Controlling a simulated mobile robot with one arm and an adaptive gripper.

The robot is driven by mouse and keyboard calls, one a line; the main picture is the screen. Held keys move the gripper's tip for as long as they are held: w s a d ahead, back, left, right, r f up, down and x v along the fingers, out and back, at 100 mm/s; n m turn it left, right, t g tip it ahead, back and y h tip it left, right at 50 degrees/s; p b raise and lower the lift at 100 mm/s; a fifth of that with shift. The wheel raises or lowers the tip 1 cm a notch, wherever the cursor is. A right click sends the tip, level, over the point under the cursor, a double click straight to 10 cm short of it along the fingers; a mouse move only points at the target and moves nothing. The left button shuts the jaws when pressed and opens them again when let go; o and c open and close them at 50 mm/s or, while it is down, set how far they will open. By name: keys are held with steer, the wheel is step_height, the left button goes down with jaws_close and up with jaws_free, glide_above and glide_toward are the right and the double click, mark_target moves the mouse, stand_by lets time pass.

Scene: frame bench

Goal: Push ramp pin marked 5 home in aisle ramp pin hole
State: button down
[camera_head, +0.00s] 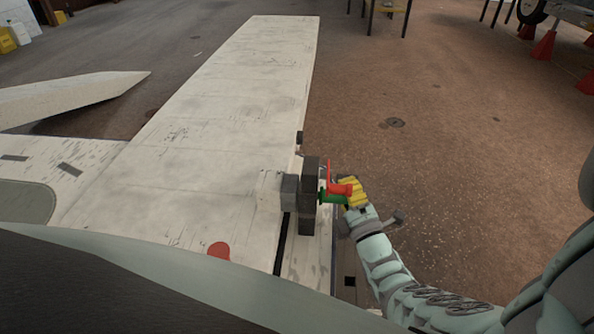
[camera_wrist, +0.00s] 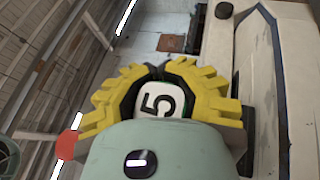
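The ramp pin marked 5 shows in the wrist view as a white face with a black 5 (camera_wrist: 161,99) and a dark green rim. In the head view its green part (camera_head: 330,197) meets the right side of a dark upright block (camera_head: 310,192). My gripper (camera_head: 352,192) has its yellow fingers around the pin's outer end; they also flank the 5 in the wrist view (camera_wrist: 163,84). A red piece (camera_head: 341,188) lies across the green part. The hole is hidden, and how deep the pin sits in it cannot be told.
The long pale ramp panel (camera_head: 220,110) extends away to the left of the block. A grey block (camera_head: 289,192) adjoins the dark one. A red rounded piece (camera_head: 219,250) is nearer. The brown floor right of the ramp is open around my arm.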

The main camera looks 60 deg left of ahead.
steer(key=shift+a, duration=0.1)
steer(key=c, duration=0.9)
jaws_free()
steer(key=shift+v, duration=0.9)
steer(key=shift+d, duration=0.2)
steer(key=v, duration=1)
